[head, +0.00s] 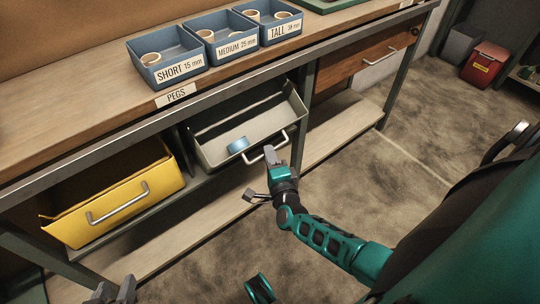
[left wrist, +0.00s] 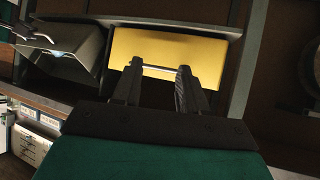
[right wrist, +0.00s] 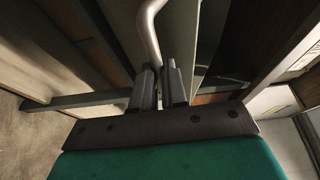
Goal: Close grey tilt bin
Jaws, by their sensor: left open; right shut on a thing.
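My left gripper (head: 113,290) is at the bottom left of the head view, open and empty. In the left wrist view the left gripper (left wrist: 156,72) faces the yellow bin (left wrist: 195,55), and the grey bin (left wrist: 82,45) shows at the upper left.
The yellow tilt bin (head: 150,179) stands open left of the grey one. Blue trays of pegs (head: 180,75) stand on the workbench (head: 100,119). A wooden drawer (head: 340,68) is right of the grey bin. The floor (head: 330,170) in front is mostly clear.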

